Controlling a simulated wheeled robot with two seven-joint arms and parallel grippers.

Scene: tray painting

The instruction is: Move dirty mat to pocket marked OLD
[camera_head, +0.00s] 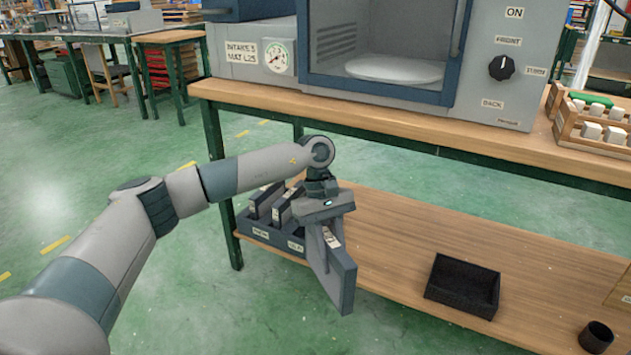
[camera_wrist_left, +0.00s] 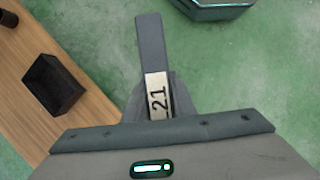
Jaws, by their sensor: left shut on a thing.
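My left gripper (camera_head: 327,222) is shut on a grey, slab-like mat (camera_head: 340,275), which hangs below it, tilted, in front of the lower shelf. In the left wrist view the mat (camera_wrist_left: 152,48) is seen edge-on, with a white tag reading 21. A dark rack with pockets (camera_head: 272,236) stands on the shelf's left end, just left of and behind the held mat. Two other grey slabs stand in it. Its front has small white labels, too small to read surely. Part of the rack is hidden by my gripper. Any dirt on the mat is not visible. My right gripper is not in view.
A black open tray (camera_head: 462,287) and a small black cup (camera_head: 596,337) stand on the wooden lower shelf (camera_head: 400,235). The bench top (camera_head: 390,117) above carries a grey cabinet (camera_head: 505,65) and a wooden rack of white blocks (camera_head: 590,128). Green floor is clear in front.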

